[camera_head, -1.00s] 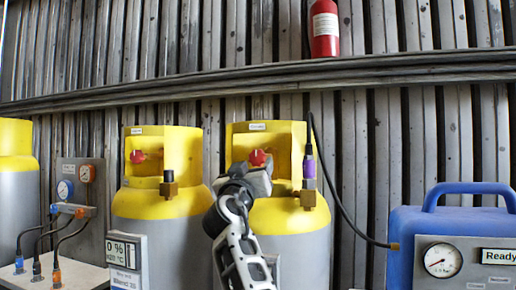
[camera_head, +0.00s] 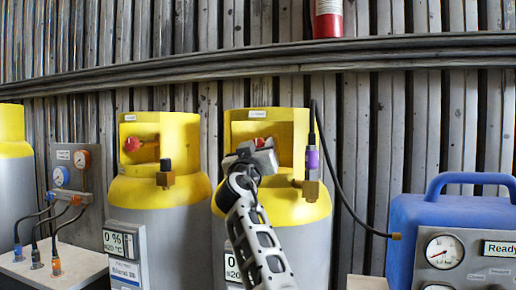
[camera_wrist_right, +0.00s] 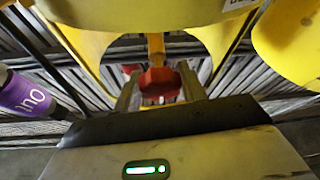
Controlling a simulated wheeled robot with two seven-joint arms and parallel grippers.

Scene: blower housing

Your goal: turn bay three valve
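Two yellow-topped grey cylinders stand side by side in the head view, the left cylinder (camera_head: 160,195) and the right cylinder (camera_head: 300,207). Each has a red valve knob inside its yellow collar: the left knob (camera_head: 132,144) and the right knob (camera_head: 260,142). Their small labels are too small to read. My right gripper (camera_head: 262,150) is at the right cylinder's collar opening and partly hides its knob. In the right wrist view, the red knob (camera_wrist_right: 160,83) lies between the two spread fingers (camera_wrist_right: 158,92), with narrow gaps beside it. My left gripper is out of view.
A purple connector (camera_head: 312,160) with a black hose rises beside the right knob; it is also close in the right wrist view (camera_wrist_right: 28,95). A blue unit (camera_head: 440,212) with a gauge stands right. A gauge panel with hoses (camera_head: 72,170) stands left.

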